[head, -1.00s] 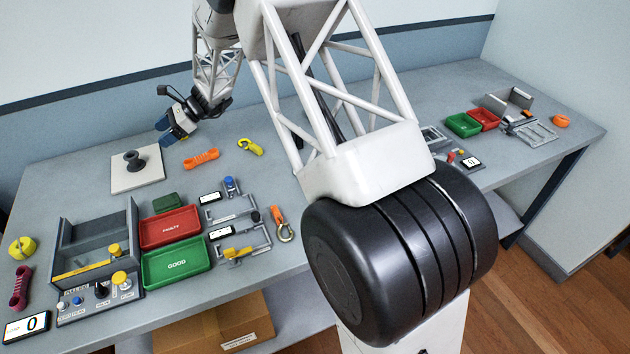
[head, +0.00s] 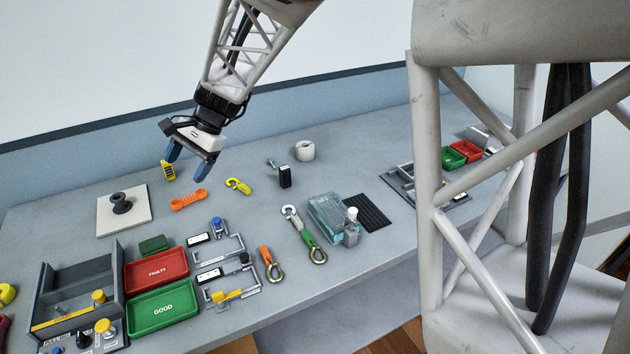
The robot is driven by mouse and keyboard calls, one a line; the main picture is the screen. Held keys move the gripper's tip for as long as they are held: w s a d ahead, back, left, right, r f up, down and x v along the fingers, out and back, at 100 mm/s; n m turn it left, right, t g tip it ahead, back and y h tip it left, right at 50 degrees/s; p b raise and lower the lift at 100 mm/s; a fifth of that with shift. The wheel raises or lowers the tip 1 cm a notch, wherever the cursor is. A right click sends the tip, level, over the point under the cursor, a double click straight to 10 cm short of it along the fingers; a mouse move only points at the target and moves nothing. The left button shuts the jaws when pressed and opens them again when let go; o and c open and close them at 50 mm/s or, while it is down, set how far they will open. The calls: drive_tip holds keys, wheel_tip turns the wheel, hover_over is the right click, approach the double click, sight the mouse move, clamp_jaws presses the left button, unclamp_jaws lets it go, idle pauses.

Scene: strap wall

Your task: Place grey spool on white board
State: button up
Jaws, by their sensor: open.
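The dark grey spool (head: 121,205) sits on the white board (head: 108,226) at the left of the bench, in the head view. It rests on the board's surface near its middle, and the board shows all around it. My gripper (head: 188,168) is open, with two blue fingers pointing down. It is empty, above the bench and to the right of the spool and board, apart from both.
An orange strap (head: 188,200) and a yellow hook (head: 238,186) lie below my gripper. Red tray (head: 156,271) and green tray (head: 163,308) are in front. A clear container (head: 327,214) stands further right.

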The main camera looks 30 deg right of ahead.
drive_tip(key=s+d+r+n+t+h, duration=0.1)
drive_tip(key=s+d+n+h, duration=0.1)
drive_tip(key=s, duration=0.8)
drive_tip(key=s+d+n+t+h, duration=0.1)
drive_tip(key=s+d+n+h, duration=0.2)
drive_tip(key=s+d, duration=0.4)
drive_tip(key=s+d+r+n+t+h, duration=0.1)
drive_tip(key=s+d+n, duration=0.3)
drive_tip(key=s, duration=1)
drive_tip(key=shift+s+d+r+h, duration=0.3)
drive_tip(key=shift+d+r+h, duration=0.05)
drive_tip(key=shift+d+h, duration=0.4)
